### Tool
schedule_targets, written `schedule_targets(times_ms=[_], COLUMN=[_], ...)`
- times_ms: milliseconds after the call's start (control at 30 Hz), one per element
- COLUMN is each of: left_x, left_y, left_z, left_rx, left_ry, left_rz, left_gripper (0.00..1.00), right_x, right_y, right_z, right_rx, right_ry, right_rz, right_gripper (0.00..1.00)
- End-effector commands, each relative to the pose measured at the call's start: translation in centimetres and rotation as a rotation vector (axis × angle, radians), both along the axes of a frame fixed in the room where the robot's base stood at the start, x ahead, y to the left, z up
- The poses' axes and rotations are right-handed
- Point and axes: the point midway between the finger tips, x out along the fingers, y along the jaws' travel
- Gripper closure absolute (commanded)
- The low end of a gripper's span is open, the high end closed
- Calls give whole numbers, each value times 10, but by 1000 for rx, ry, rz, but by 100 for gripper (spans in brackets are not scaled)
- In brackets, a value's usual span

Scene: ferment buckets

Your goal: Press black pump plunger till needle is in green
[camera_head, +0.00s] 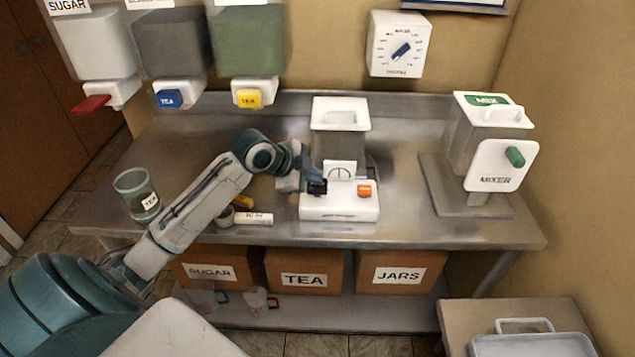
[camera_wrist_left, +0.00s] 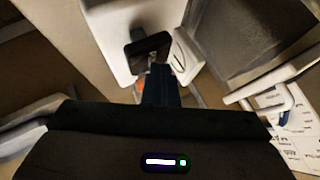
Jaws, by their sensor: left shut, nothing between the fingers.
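The pump unit has a white base (camera_head: 340,211) on the steel counter, with a small white gauge (camera_head: 340,171) standing behind it. The black pump plunger (camera_head: 317,187) is at the base's left side, and an orange button (camera_head: 364,190) is at its right. My left gripper (camera_head: 301,181) is shut and empty beside the plunger. In the left wrist view the shut fingertips (camera_wrist_left: 156,67) point at the black plunger top (camera_wrist_left: 148,47); I cannot tell whether they touch it. The gauge (camera_wrist_left: 183,57) is seen edge-on there. Its needle position and any green zone are too small to read. My right gripper is not in view.
A glass jar (camera_head: 138,194) stands at the counter's left, and a white marked tube (camera_head: 253,219) lies near the front edge. A mixer (camera_head: 487,165) stands at the right. Sugar and tea dispensers (camera_head: 250,45) hang above. Counter between pump and mixer is clear.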

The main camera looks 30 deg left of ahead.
Motion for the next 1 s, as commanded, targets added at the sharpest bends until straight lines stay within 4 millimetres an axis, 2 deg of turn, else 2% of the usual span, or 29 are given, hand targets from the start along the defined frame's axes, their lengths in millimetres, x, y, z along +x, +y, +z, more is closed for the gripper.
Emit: schedule_targets(times_ms=[1000], left_x=[0], left_y=[0], left_z=[-14], left_rx=[0], left_ry=[3], left_rz=[1], left_gripper=[100], right_x=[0], right_y=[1], right_z=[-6], right_rx=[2], right_ry=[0], right_rz=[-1], right_gripper=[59])
